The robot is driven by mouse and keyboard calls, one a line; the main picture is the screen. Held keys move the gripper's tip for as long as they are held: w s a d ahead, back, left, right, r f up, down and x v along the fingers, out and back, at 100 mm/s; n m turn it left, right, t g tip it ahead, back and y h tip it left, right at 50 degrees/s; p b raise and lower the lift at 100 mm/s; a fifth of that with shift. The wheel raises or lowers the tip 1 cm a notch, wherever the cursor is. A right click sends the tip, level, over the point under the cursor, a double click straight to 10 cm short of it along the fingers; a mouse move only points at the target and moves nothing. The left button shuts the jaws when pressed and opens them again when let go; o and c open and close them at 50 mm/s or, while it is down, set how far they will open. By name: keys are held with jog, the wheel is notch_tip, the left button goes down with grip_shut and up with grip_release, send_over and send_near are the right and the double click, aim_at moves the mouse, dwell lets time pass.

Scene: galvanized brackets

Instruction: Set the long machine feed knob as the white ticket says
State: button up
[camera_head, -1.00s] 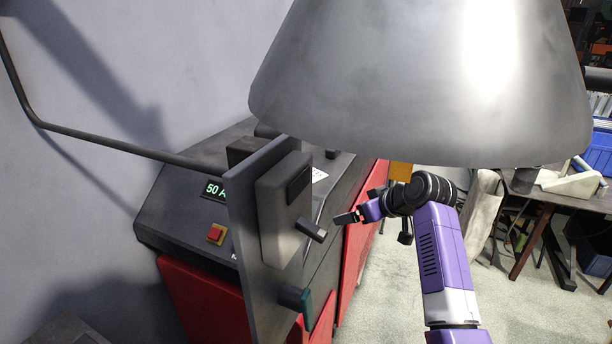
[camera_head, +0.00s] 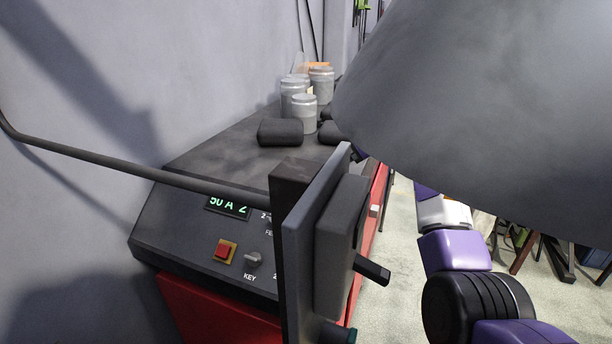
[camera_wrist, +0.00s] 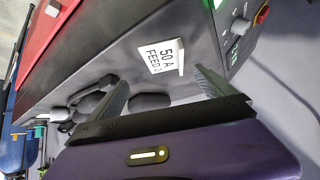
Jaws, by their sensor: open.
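The long machine (camera_head: 185,235) has a dark sloped panel with a green display (camera_head: 228,207) reading about "50 A 2". A grey key knob (camera_head: 253,259) sits beside a red button (camera_head: 223,251). A cut-off "FE" label shows by the grey upright plate, which hides that part of the panel; I cannot make out the feed knob. The white ticket (camera_wrist: 163,57) reads "50 A, FEED" and a digit like 3, in the wrist view. My gripper (camera_wrist: 160,80) is open and empty, its fingers apart below the ticket. In the head view it is hidden.
The grey upright plate (camera_head: 307,240) with a dark box and handle stands before the panel. A big grey lampshade (camera_head: 490,110) blocks the upper right. A rod (camera_head: 150,174) crosses the left.

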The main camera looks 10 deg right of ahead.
jog(key=shift+w+a+f, duration=0.3)
jog(key=shift+w+a, duration=0.05)
jog(key=shift+w, duration=0.1)
jog(key=p+x, duration=0.1)
jog(key=x, duration=0.1)
jog(key=p+x, duration=0.1)
jog(key=x, duration=0.2)
jog(key=shift+s+a, duration=0.2)
jog(key=shift+a, duration=0.2)
jog(key=shift+x, duration=0.8)
jog(key=c, duration=1.6)
